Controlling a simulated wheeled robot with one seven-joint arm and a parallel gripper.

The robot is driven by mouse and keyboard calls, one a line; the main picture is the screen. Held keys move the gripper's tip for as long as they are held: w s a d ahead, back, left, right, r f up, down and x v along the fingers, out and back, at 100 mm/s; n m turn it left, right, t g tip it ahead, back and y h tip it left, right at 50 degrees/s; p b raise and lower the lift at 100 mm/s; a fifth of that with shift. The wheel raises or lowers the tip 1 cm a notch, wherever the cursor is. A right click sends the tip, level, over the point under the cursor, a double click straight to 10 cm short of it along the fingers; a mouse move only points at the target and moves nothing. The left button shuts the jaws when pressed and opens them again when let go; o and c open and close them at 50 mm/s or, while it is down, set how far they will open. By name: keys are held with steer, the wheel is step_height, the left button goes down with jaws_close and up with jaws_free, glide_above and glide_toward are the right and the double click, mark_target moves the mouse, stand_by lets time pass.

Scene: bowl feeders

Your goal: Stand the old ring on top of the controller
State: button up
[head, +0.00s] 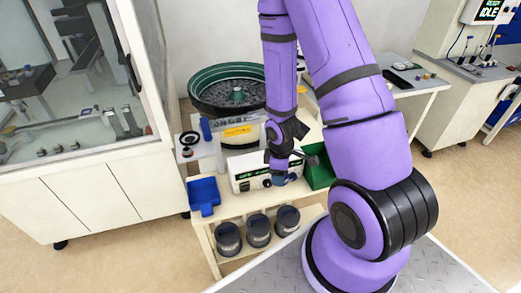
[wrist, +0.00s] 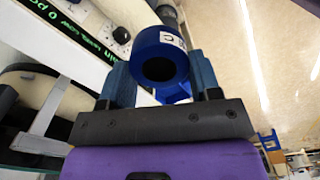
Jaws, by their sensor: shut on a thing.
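My gripper (wrist: 160,80) is shut on a thick blue ring (wrist: 153,52) with a round hole and a white label. In the wrist view the hole faces the camera, and the ring sits between the two blue fingertips. In the head view my gripper (head: 279,177) overlaps the front right part of the controller (head: 243,171), a white box with a dark display and green text. The controller also shows at the upper left of the wrist view (wrist: 122,35). I cannot tell the exact gap between ring and controller. The arm hides part of the controller.
A green bowl feeder (head: 205,105) stands behind the controller. A blue bin (head: 204,193) is at the bench's left, a green bin (head: 319,172) at the right. A small white shelf (head: 206,150) holds a black ring (head: 189,138). Several dark round pots (head: 258,231) stand below.

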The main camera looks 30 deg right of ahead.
steer(key=w+d, duration=0.1)
steer(key=w, duration=0.4)
steer(key=w+d+f, duration=0.1)
steer(key=w+d, duration=0.1)
steer(key=w, duration=0.3)
steer(key=w+d, duration=0.2)
steer(key=w, duration=0.3)
steer(key=shift+d+f, duration=0.2)
steer(key=shift+d, duration=0.05)
steer(key=shift+w, duration=0.15)
steer(key=shift+f, duration=1.75)
steer(key=shift+f, duration=0.1)
steer(key=o, duration=1)
steer(key=shift+c, duration=0.2)
